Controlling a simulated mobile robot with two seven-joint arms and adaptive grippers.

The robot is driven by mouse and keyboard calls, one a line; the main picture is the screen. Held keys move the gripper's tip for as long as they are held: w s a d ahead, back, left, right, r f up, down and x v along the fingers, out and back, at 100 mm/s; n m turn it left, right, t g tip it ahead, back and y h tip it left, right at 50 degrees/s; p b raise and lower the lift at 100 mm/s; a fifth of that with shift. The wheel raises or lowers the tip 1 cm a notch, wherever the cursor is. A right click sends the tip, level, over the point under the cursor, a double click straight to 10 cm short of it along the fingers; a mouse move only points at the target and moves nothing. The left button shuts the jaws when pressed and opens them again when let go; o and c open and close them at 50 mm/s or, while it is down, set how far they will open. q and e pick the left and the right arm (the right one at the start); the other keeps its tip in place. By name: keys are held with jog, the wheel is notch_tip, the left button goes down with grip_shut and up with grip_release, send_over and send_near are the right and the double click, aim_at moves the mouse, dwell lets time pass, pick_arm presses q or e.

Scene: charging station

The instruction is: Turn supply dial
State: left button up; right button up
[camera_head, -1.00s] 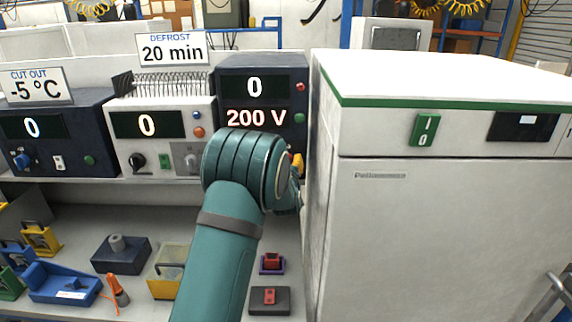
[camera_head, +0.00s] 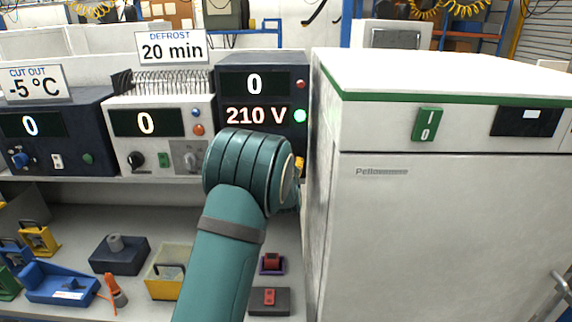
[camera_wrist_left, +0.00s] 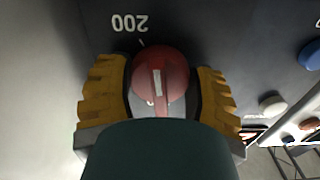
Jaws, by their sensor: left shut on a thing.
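The dark supply unit (camera_head: 240,60) stands on the bench shelf, left of the white cabinet. In the head view my teal arm hides the unit's lower front and the dial. In the left wrist view the round red dial (camera_wrist_left: 160,76) with a white pointer line sits below an upside-down 200 mark. My left gripper (camera_wrist_left: 165,90) is shut on this dial, one yellow finger on each side. A bit of yellow finger shows past my arm in the head view. My right gripper is out of view.
The white cabinet (camera_head: 430,240) with a green switch (camera_head: 426,124) stands close on the right of my gripper. A white unit (camera_head: 125,130) and a dark unit (camera_head: 75,115) stand to the left. Several small fixtures, including a blue tray (camera_head: 60,283), lie on the bench below.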

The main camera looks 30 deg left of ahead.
pick_arm(q)
jog(key=shift+f+m, duration=0.1)
jog(key=shift+m, duration=0.5)
jog(key=o, duration=1.2)
jog(key=v, duration=1.2)
